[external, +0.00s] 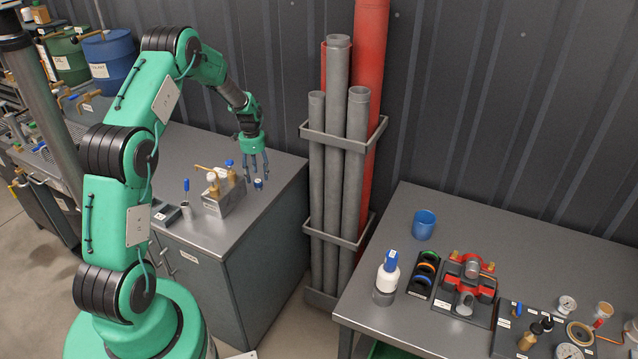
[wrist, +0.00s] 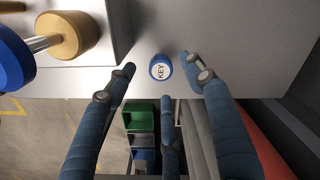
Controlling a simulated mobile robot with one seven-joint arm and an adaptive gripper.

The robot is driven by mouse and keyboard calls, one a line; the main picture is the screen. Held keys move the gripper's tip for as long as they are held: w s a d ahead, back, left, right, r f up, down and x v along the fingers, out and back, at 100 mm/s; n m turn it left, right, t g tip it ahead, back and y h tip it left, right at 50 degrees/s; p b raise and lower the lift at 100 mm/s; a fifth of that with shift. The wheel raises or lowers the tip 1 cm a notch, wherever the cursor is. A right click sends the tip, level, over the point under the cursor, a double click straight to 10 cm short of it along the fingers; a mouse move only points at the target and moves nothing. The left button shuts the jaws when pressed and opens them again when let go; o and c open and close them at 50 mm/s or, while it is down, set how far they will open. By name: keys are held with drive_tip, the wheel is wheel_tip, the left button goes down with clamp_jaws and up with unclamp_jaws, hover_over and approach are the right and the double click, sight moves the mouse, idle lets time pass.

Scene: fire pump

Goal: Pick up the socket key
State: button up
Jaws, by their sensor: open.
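The socket key (external: 258,183) shows as a small round blue-rimmed piece near the edge of the left grey cabinet top. In the wrist view the key (wrist: 161,68) has a white disc on top marked KEY. My gripper (external: 254,172) points down just above it with its blue fingers spread and nothing held. In the wrist view my gripper (wrist: 158,65) has two fingers on either side of the key and a third below it in the picture. A gap shows between the key and each finger. The key's lower part is hidden from above.
A grey block (external: 226,197) with brass and blue-topped fittings stands close left of the key. Tall grey pipes (external: 337,110) in a rack rise beyond the cabinet's right edge. The right workbench (external: 437,205) holds a blue cup and pump parts.

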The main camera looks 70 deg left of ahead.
sight(252, 181)
drive_tip(key=shift+w+f, duration=0.1)
drive_tip(key=shift+f, duration=2.5)
drive_tip(key=shift+c, duration=0.3)
drive_tip(key=c, duration=1.3)
